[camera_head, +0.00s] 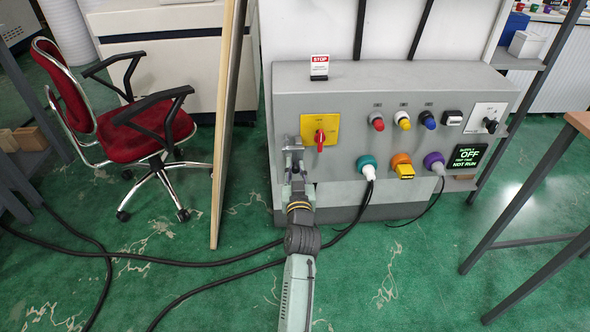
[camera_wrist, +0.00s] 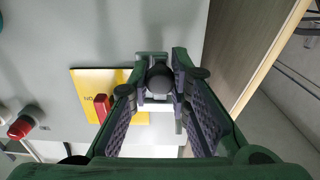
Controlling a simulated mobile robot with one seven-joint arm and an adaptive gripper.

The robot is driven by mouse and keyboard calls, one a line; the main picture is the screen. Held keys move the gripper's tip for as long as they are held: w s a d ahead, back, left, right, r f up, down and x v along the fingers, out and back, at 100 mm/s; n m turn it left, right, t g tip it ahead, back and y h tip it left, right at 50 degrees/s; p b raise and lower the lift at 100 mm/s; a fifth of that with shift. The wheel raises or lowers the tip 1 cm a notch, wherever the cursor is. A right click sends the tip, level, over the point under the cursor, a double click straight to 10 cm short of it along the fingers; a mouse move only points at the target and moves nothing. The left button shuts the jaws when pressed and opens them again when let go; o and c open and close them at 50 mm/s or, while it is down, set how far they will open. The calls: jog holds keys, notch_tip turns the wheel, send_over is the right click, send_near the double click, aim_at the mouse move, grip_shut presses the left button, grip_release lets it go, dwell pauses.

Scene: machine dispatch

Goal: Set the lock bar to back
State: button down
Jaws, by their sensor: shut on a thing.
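The lock bar shows in the wrist view as a dark round knob (camera_wrist: 160,79) between my gripper's fingertips. In the head view its grey metal part (camera_head: 292,143) is on the left end of the grey panel, just left of the yellow plate (camera_head: 331,121). My gripper (camera_head: 294,172) reaches up to it from below and is shut on it; the fingertips (camera_wrist: 160,70) sit on both sides of the knob. The fingers hide most of the bar, so its exact position is hard to tell. A red rotary switch (camera_head: 320,137) is on the yellow plate.
The panel (camera_head: 440,85) carries coloured lamps, plugged connectors (camera_head: 367,168) and a display (camera_head: 467,156) reading OFF and NOT RUN. A tall board (camera_head: 228,120) stands close on the left. A red chair (camera_head: 130,135) is farther left. Black cables (camera_head: 150,258) cross the green floor.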

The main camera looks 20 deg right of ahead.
jog(key=shift+w+a, duration=0.1)
jog(key=shift+a, duration=0.2)
jog(key=c, duration=1.6)
grip_release()
jog(key=shift+a, duration=0.1)
jog(key=shift+o, duration=0.7)
jog(key=v, duration=0.7)
jog(key=shift+s, duration=0.3)
jog(key=shift+r, duration=0.1)
